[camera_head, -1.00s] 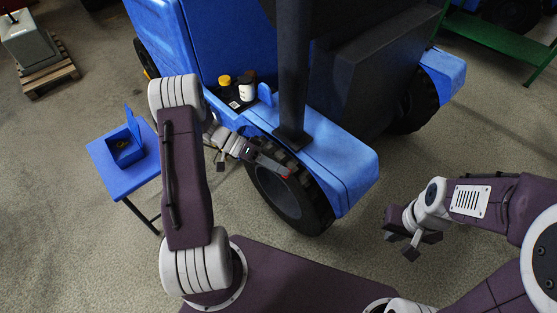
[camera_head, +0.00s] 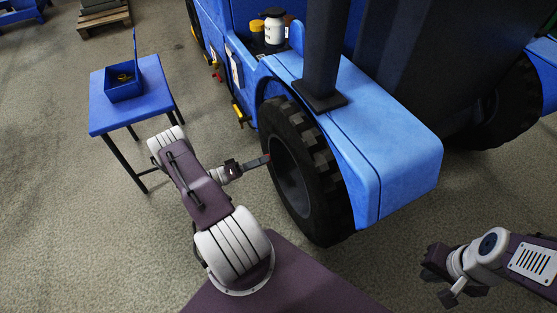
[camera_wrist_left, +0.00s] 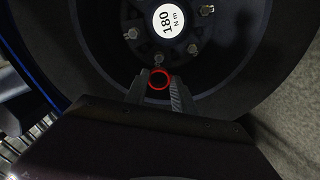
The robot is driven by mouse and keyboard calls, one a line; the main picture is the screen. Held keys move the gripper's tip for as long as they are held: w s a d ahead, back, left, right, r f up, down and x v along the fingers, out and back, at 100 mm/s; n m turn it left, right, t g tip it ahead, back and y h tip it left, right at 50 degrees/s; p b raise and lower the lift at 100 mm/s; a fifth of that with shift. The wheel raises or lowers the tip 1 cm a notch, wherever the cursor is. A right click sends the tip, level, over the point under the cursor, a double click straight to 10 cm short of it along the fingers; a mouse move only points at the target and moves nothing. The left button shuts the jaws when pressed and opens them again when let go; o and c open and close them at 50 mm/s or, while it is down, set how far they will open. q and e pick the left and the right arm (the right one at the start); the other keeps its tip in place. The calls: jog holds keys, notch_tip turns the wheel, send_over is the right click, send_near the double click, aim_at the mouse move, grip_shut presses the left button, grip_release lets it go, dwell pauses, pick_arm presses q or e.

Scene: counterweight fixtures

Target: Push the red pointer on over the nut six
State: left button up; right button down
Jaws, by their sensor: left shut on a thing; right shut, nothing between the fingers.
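The red pointer shows as a red ring (camera_wrist_left: 159,79) with a dark centre between my left fingertips in the left wrist view; in the head view it is a tiny red spot (camera_head: 268,157). My left gripper (camera_head: 258,163) is shut on it, in front of the open side of the black wheel (camera_head: 315,165). In the wrist view one wheel nut (camera_wrist_left: 158,60) stands just above the ring, apart from it in the picture; I cannot tell the depth gap. Other nuts (camera_wrist_left: 193,48) circle the white "180 Nm" label (camera_wrist_left: 170,18). No nut number is readable. My right gripper (camera_head: 441,278) is shut and empty, at lower right.
The blue fender (camera_head: 385,125) overhangs the wheel. A white bottle (camera_head: 273,28) and a yellow-capped one (camera_head: 257,30) stand on the vehicle. A blue table (camera_head: 100,110) with an open blue box (camera_head: 123,85) stands at left. Floor between table and wheel is clear.

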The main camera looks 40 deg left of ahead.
pick_arm(q)
jog(key=x, duration=1)
jog(key=shift+w, duration=0.2)
jog(key=shift+p, duration=0.3)
dwell(0.3)
jog(key=shift+d, duration=0.1)
dwell(0.3)
jog(key=shift+w+d, duration=0.1)
jog(key=shift+w, duration=0.25)
jog(key=shift+w+d, duration=0.15)
jog(key=shift+w, duration=0.05)
dwell(0.3)
jog(key=shift+x, duration=1.2)
dwell(0.9)
